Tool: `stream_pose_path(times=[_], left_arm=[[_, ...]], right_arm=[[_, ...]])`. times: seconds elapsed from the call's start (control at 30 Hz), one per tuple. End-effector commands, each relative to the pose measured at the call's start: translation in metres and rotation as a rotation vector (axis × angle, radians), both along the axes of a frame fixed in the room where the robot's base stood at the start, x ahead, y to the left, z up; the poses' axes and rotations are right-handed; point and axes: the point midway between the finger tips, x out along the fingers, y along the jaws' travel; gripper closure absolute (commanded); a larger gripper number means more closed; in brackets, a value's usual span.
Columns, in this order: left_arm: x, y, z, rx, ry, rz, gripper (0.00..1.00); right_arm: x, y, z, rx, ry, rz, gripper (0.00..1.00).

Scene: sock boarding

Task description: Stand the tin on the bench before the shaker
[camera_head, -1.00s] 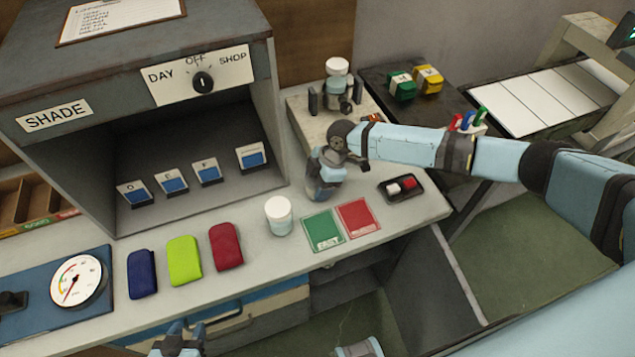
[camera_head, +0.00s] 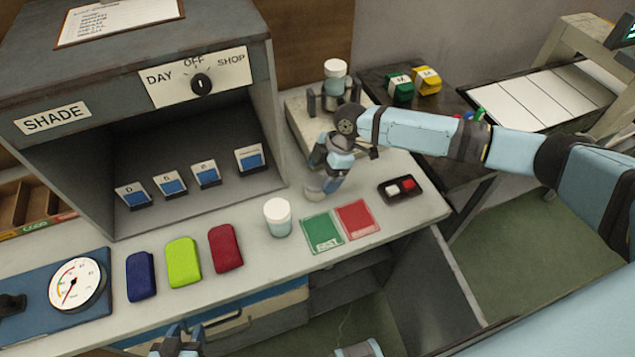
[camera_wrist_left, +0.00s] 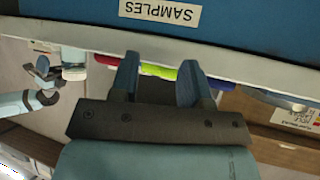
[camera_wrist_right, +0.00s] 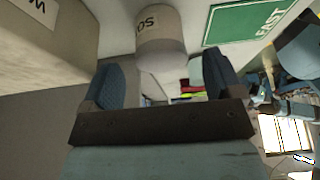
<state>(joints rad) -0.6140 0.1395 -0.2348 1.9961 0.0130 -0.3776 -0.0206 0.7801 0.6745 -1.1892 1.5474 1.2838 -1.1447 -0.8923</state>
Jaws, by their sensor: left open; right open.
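A white-lidded tin (camera_head: 278,217) stands upright on the bench (camera_head: 250,265), left of the green card. In the right wrist view a pale tin with a partly readable label (camera_wrist_right: 160,40) is beyond the fingertips, near the green card. The shaker (camera_head: 305,118), a pale block with dark posts, stands at the back of the bench. Another white-lidded tin (camera_head: 335,70) is upright between its posts. My right gripper (camera_head: 314,190) is open and empty, low over the bench between shaker and green card. My left gripper (camera_head: 178,340) is open and empty at the bench's front edge.
Green (camera_head: 322,232) and red (camera_head: 357,219) cards and a small black tray (camera_head: 402,188) lie right of the tin. Blue, lime and dark red pouches (camera_head: 226,248) lie left. The shade cabinet (camera_head: 150,130) stands behind. Bare bench shows between cabinet and tin.

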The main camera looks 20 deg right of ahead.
Motion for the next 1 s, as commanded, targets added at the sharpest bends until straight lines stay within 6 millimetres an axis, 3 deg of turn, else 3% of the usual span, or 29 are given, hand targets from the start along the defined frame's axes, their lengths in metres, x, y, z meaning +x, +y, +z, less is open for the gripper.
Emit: stream_pose_path(times=[0.2,0.4,1.0], left_arm=[[-0.001,0.000,-0.004,0.001,0.004,0.000,0.57],[-0.001,0.000,-0.005,0.001,0.005,-0.001,0.57],[0.000,0.000,-0.003,0.000,0.001,0.000,0.57]], right_arm=[[0.001,-0.018,0.042,0.000,-0.002,-0.001,0.14],[0.001,-0.025,0.062,0.000,0.000,0.000,0.14],[0.000,-0.026,0.065,0.001,0.001,0.000,0.14]])
